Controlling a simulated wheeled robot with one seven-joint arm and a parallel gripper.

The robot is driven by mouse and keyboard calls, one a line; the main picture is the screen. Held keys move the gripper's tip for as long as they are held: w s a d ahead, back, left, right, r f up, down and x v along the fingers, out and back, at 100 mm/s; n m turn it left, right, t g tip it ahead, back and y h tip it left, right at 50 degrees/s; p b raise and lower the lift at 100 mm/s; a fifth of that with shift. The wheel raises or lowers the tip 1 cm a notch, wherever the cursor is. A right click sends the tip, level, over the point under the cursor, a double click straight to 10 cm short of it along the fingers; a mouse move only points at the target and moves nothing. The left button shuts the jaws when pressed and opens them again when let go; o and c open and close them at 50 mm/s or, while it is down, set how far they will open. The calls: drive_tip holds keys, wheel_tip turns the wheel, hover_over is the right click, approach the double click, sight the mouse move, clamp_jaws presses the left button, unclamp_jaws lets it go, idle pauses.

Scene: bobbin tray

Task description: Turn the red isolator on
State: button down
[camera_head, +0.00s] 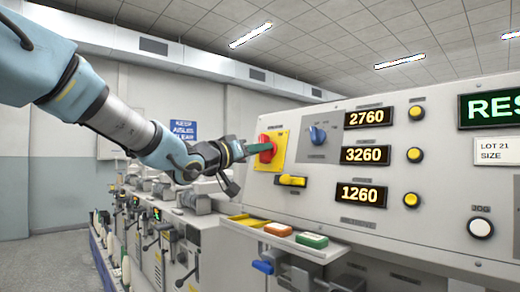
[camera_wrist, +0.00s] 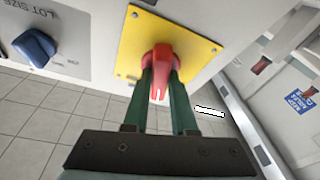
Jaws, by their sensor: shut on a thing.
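The red isolator (camera_head: 266,149) is a red rotary handle on a yellow plate (camera_head: 280,140) at the left end of the grey control panel. In the wrist view the red handle (camera_wrist: 158,66) stands out from the yellow plate (camera_wrist: 136,36), its tip pointing down the picture. My gripper (camera_head: 250,150) reaches it from the left. Its two green fingers (camera_wrist: 161,90) lie on either side of the handle and are shut on it. The fingers hide part of the handle's sides. I cannot read the plate's position marks.
A blue knob (camera_head: 318,135) sits right of the isolator, and a yellow switch (camera_head: 292,181) sits below. A shelf (camera_head: 321,252) with colored blocks juts out lower down. Amber displays (camera_head: 367,118) and yellow buttons (camera_head: 414,155) are farther right. Machines (camera_head: 160,235) stand at left.

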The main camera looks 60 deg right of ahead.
drive_tip(key=shift+w+m+g+p, duration=0.15)
drive_tip(key=shift+m+g, duration=0.35)
drive_tip(key=shift+m, duration=0.65)
drive_tip(key=shift+s+m+g+p, duration=0.1)
drive_tip(key=shift+m+g+p, duration=0.3)
drive_tip(key=shift+m, duration=1.15)
drive_tip(key=c, duration=0.7)
unclamp_jaws()
drive_tip(key=shift+g, duration=0.3)
drive_tip(key=b+v, duration=0.2)
drive_tip(key=v, duration=0.8)
drive_tip(key=shift+w+a, duration=0.15)
drive_tip(key=shift+a, duration=0.2)
